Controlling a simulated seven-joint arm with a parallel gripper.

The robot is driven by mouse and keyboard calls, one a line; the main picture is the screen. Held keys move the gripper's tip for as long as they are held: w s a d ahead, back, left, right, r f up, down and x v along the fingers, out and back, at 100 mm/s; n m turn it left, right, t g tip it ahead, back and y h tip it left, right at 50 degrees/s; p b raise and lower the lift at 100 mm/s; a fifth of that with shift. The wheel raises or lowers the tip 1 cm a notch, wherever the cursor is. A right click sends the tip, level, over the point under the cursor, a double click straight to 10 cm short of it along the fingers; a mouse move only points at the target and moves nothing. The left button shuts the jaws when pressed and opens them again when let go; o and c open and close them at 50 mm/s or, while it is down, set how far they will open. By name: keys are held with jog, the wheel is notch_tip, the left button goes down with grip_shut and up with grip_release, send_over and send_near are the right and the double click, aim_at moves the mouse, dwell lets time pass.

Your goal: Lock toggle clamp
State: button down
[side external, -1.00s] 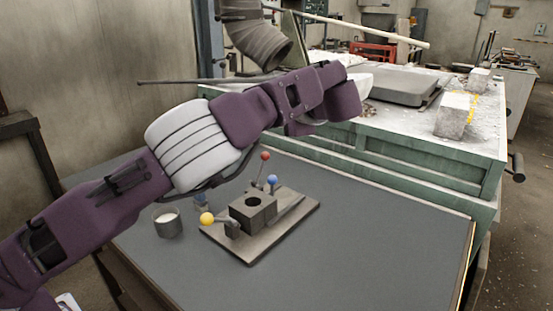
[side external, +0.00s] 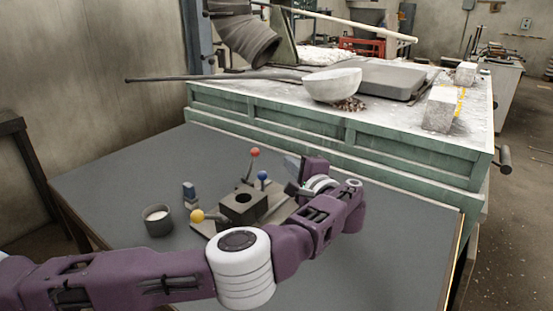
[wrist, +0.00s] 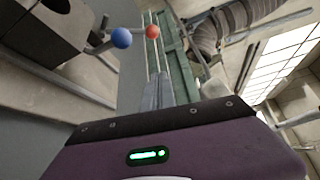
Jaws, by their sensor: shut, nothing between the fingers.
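The clamp fixture is a grey block (side external: 243,207) with a round hole, on a flat base plate (side external: 205,231). Around it are levers with a yellow knob (side external: 197,216), a red knob (side external: 255,152) and a blue knob (side external: 263,175). The red knob's lever stands up. My gripper (side external: 293,189) is shut and empty at the right side of the fixture, close to the blue knob. In the wrist view, the gripper's closed fingers (wrist: 154,92) are below the blue knob (wrist: 121,38) and red knob (wrist: 152,31), apart from both. My arm hides part of the base plate.
A green bench (side external: 300,123) behind bears a white bowl (side external: 332,86), a long rod (side external: 200,78) and blocks. The table's left part is clear.

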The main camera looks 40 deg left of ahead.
aim_at(254, 155)
jog(key=x, duration=0.9)
jog(key=s, duration=0.2)
jog(key=s+a, duration=0.1)
jog(key=s, duration=0.1)
jog(key=shift+r, duration=0.4)
jog(key=shift+s, duration=0.15)
jog(key=shift+s+r, duration=0.3)
jog(key=shift+s, duration=0.45)
jog(key=shift+s+r, duration=0.3)
jog(key=shift+s, duration=0.45)
jog(key=shift+s+r, duration=0.3)
jog(key=shift+s, duration=0.45)
jog(key=shift+s+a+f, duration=0.1)
jog(key=shift+s+f, duration=0.05)
jog(key=shift+s, duration=0.8)
jog(key=shift+s+a+f, duration=0.1)
jog(key=shift+s+f, duration=0.05)
jog(key=shift+s, duration=0.85)
jog(key=shift+s+f, duration=0.15)
jog(key=shift+s, duration=0.1)
